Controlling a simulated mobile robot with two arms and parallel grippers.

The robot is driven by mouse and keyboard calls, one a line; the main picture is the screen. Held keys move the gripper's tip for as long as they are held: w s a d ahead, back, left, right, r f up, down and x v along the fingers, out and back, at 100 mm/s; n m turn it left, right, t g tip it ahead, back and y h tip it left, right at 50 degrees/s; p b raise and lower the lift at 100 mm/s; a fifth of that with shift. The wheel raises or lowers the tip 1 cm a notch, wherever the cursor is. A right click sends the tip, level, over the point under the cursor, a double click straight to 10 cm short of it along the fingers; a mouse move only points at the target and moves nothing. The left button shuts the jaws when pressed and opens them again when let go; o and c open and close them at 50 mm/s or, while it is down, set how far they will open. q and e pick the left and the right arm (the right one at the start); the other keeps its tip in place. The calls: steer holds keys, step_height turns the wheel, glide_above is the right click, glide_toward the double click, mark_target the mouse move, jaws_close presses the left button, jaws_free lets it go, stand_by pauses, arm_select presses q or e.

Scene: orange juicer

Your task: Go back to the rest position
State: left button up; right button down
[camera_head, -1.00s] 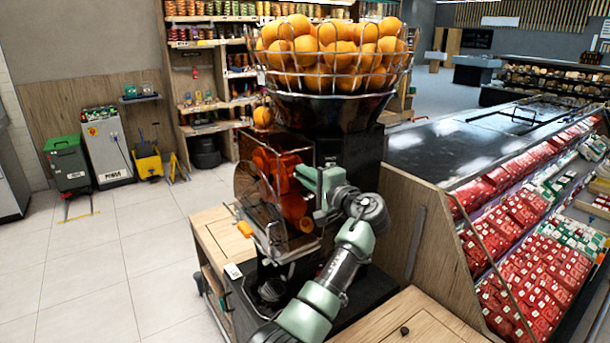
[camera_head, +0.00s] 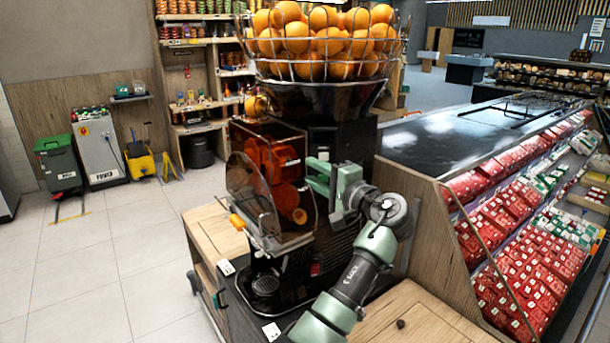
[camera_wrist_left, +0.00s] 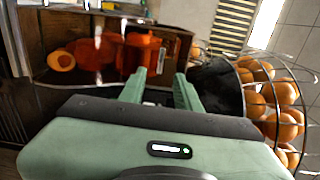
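The orange juicer (camera_head: 345,140) stands in the middle of the head view, black with a clear front cover (camera_head: 247,192) over orange-red squeezing parts (camera_head: 268,165). My left gripper (camera_head: 308,176) is beside the right part of the cover, in front of the black body. In the left wrist view, its two green fingers (camera_wrist_left: 160,88) are apart with nothing between them, and the squeezing parts (camera_wrist_left: 140,52) show beyond them. Whether the fingers touch the cover is unclear. My right gripper is in neither view.
A wire basket of oranges (camera_head: 325,42) tops the juicer. Wooden counters (camera_head: 215,232) flank its base. A chilled case (camera_head: 450,150) with red packs is close on the right. Bins (camera_head: 60,165) and a yellow mop bucket (camera_head: 140,165) stand at the back left. The tiled floor (camera_head: 110,270) at left is clear.

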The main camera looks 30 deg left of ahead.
arm_select(q)
steer(key=shift+s+d, duration=0.25)
steer(key=shift+d, duration=0.2)
